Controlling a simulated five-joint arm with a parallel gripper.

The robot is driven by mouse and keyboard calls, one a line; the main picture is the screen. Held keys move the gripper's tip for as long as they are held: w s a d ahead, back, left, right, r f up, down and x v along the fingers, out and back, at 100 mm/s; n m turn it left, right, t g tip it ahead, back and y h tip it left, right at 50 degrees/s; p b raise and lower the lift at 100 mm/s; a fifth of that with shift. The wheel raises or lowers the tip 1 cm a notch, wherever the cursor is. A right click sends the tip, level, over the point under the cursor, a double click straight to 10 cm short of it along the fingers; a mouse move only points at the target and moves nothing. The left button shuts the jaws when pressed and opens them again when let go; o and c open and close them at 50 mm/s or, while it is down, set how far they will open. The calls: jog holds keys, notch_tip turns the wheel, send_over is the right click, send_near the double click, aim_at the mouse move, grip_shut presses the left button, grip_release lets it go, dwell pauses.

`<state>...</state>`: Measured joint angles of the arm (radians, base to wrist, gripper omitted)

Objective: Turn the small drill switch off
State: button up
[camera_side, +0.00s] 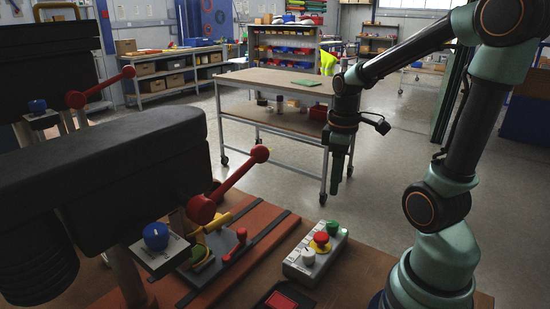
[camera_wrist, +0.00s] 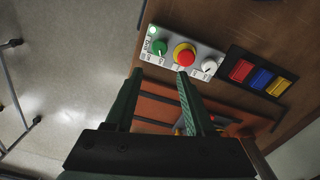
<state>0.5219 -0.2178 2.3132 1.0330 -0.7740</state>
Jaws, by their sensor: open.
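A blue rotary knob (camera_side: 156,236) sits on a pale switch plate on the near black drill (camera_side: 110,170) at left. A second blue knob (camera_side: 38,106) sits on a similar plate on the drill behind it. I cannot tell which is the small drill, nor which way either knob points. My gripper (camera_side: 342,182) hangs pointing down, well right of both knobs and touching nothing. In the wrist view its two fingers (camera_wrist: 160,73) are apart and empty. Neither blue knob can be made out in the wrist view.
A grey control box (camera_side: 315,250) with green, red-on-yellow and white controls lies on the wooden bench; it also shows in the wrist view (camera_wrist: 150,51). A black tray (camera_wrist: 288,87) holds coloured blocks. Red levers (camera_side: 235,182) stick out from the drills. Space around my gripper is free.

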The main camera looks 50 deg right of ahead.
aim_at(333, 223)
notch_tip(333, 223, down, 12)
jog(key=shift+s+d+f, duration=0.1)
jog(key=shift+d+f, duration=0.05)
dwell(0.5)
grip_shut()
